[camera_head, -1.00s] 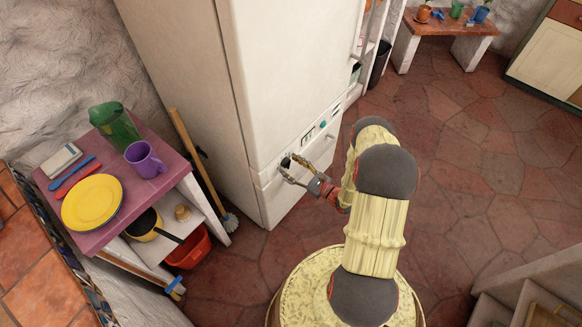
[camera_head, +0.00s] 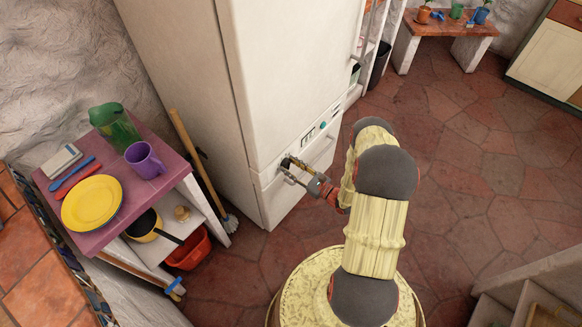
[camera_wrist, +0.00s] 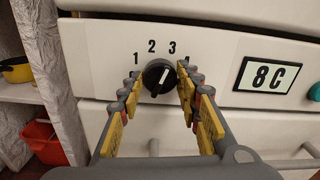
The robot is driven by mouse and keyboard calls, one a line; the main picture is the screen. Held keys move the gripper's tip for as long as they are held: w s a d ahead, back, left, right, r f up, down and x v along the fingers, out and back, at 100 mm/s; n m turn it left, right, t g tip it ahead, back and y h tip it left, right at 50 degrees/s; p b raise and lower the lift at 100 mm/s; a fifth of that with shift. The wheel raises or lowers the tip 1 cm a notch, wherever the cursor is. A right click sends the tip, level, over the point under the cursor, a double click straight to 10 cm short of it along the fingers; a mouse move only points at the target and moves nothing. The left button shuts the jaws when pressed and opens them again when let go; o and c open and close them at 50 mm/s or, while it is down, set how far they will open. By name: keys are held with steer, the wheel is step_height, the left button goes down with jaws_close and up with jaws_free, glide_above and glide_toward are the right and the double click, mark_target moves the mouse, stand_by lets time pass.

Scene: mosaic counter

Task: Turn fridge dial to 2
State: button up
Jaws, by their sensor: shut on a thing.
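The fridge dial (camera_wrist: 160,76) is a round black knob on a white panel, in the middle of the wrist view. Its white mark points up and slightly right, towards the 3. The numbers 1, 2 and 3 are clear above it; the 4 is partly hidden by a finger. My gripper (camera_wrist: 162,84) is shut on the dial, one finger on each side. In the head view, my gripper (camera_head: 288,166) reaches the front of the white fridge (camera_head: 290,75), and the dial (camera_head: 285,162) is small and partly covered.
Left of the fridge stand a broom (camera_head: 195,155) and a purple-topped shelf (camera_head: 150,188) with dishes. The floor to the right is open.

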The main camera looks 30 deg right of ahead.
steer(key=shift+n, duration=0.4)
steer(key=shift+c, duration=0.3)
steer(key=shift+n+b, duration=1.2)
steer(key=shift+n, duration=2.3)
steer(key=o, duration=1.2)
steer(key=shift+c, duration=0.2)
steer(key=shift+s, duration=0.1)
steer(key=v, duration=1.1)
steer(key=shift+s, duration=0.4)
